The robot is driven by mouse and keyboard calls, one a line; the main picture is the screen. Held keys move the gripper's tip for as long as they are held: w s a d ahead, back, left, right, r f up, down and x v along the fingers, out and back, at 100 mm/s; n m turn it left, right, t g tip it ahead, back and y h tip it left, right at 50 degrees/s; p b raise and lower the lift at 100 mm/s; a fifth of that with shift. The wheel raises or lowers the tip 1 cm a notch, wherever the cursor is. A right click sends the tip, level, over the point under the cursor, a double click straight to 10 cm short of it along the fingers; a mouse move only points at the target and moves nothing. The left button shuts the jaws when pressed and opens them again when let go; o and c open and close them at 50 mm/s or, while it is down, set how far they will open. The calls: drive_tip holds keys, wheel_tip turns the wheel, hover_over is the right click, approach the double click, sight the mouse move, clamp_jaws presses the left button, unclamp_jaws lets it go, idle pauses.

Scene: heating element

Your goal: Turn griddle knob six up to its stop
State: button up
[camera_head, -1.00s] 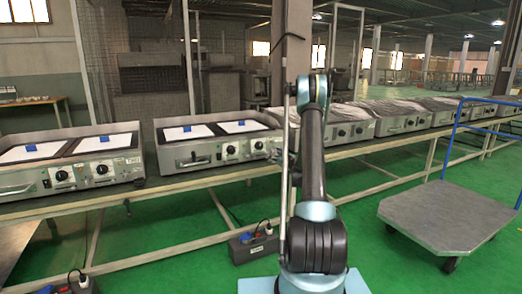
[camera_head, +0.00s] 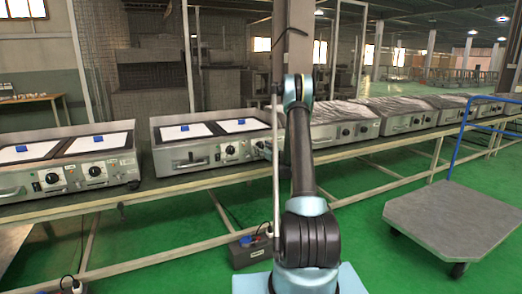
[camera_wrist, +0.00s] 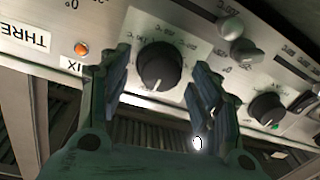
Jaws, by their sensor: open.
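In the wrist view a round black knob (camera_wrist: 159,67) sits on a steel griddle panel (camera_wrist: 190,45) with a printed dial around it. In the head view the griddle with two blue-tagged plates (camera_head: 172,158) stands left of my arm, and my fingers are too small to make out there.
A second black knob (camera_wrist: 266,108) and silver buttons (camera_wrist: 236,38) lie right of my gripper. More griddles (camera_head: 340,124) line the bench. A flat cart (camera_head: 450,215) stands on the right.

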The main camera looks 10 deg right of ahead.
drive_tip(key=c, duration=1.1)
